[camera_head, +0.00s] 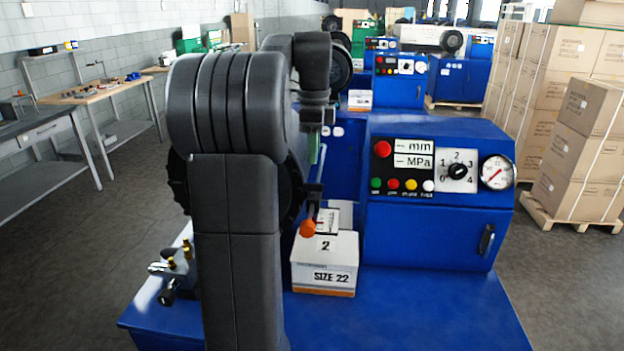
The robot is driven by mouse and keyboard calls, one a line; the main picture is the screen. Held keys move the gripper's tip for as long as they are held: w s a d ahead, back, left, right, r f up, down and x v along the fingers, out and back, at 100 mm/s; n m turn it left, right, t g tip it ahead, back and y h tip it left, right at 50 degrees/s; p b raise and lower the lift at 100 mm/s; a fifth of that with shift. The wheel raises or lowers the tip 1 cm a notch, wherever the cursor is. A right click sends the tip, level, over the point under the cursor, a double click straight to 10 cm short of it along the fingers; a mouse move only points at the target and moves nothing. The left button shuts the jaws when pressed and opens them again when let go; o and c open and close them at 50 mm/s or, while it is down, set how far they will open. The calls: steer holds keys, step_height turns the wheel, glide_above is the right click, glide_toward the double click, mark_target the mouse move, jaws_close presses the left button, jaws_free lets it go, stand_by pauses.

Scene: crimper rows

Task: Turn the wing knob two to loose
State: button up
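The wrist of my arm hangs in the centre of the camera_head view. My gripper (317,117) is at its lower end, small and dark; its fingers cannot be made out. Just below it are a thin green part (313,151), a dark crosspiece (313,190) and an orange knob-like end (307,229), in front of the blue crimper (398,237). I cannot tell whether any of these is wing knob two, or whether my gripper touches them. A white box (325,264) marked "2" and "SIZE 22" stands below. My arm hides much of the machine's left part.
The crimper's panel has a black selector dial (457,171), coloured buttons and a round gauge (497,172). Brass fittings (172,262) sit at the front left. Stacked cartons (590,145) stand on a pallet at right. Workbenches (95,90) line the left wall. The floor between is open.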

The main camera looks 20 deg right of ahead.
mark_target(313, 183)
step_height(313, 183, down, 8)
steer(key=shift+f, duration=0.1)
steer(key=shift+c, duration=0.2)
jaws_close()
